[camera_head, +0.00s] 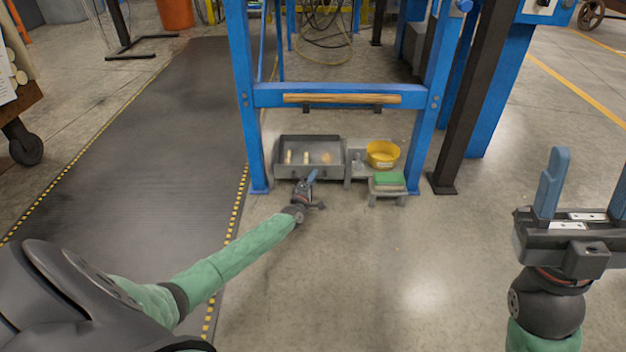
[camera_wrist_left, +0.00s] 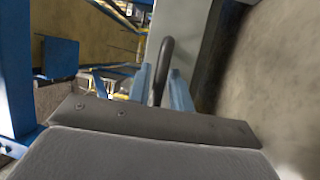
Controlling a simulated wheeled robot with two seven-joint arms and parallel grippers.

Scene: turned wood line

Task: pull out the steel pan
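The steel pan (camera_head: 283,143) is a shallow grey tray low at the foot of the blue frame, with a few pale wooden pieces in it. My left gripper (camera_head: 311,177) is at the pan's front side. In the left wrist view a dark curved handle (camera_wrist_left: 165,55) stands between the two close-set blue fingers (camera_wrist_left: 163,85), beside the pan's grey wall (camera_wrist_left: 185,25). The fingers look closed on this handle, though the contact is partly hidden. My right gripper (camera_head: 590,180) is open and empty at the right, far from the pan.
Right of the pan, a yellow bowl (camera_head: 382,152) sits on a grey support, with a green block (camera_head: 389,179) on a small stand in front. Blue posts (camera_head: 243,100) flank the pan, and a crossbar with a wooden rod (camera_head: 342,99) spans above. The floor in front is clear.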

